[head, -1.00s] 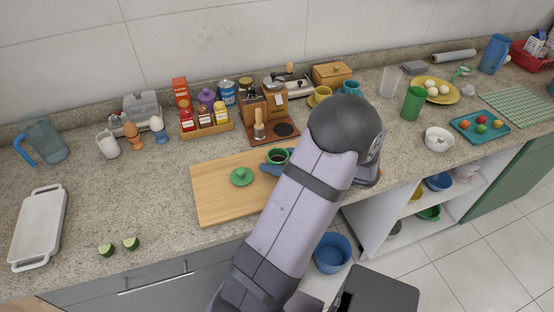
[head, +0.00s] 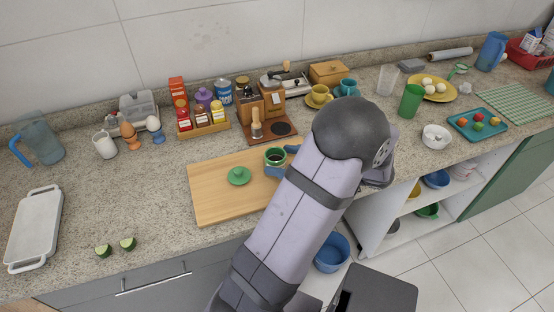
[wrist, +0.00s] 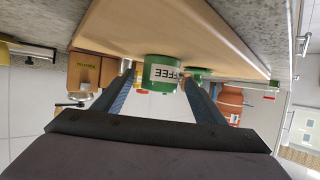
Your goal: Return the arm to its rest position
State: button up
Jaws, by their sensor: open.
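My gripper (head: 281,160) is open, mostly hidden behind my arm in the head view, with its blue fingers near the right side of a green coffee canister (head: 274,153). The canister stands open at the top on a wooden cutting board (head: 215,205). In the wrist view, which is upside down, the canister (wrist: 162,74) with its COFFEE label appears between my spread fingers (wrist: 160,82), with gaps at both sides. Its green lid (head: 238,176) lies on the board to the left, and also shows in the wrist view (wrist: 198,72).
A coffee grinder (head: 271,98) and a wooden stand with a portafilter (head: 256,130) are behind the board. A spice rack (head: 204,122) stands to their left. A green cup (head: 411,101) and white bowl (head: 436,136) are right of my arm.

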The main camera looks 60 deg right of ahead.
jog(key=shift+v, duration=1)
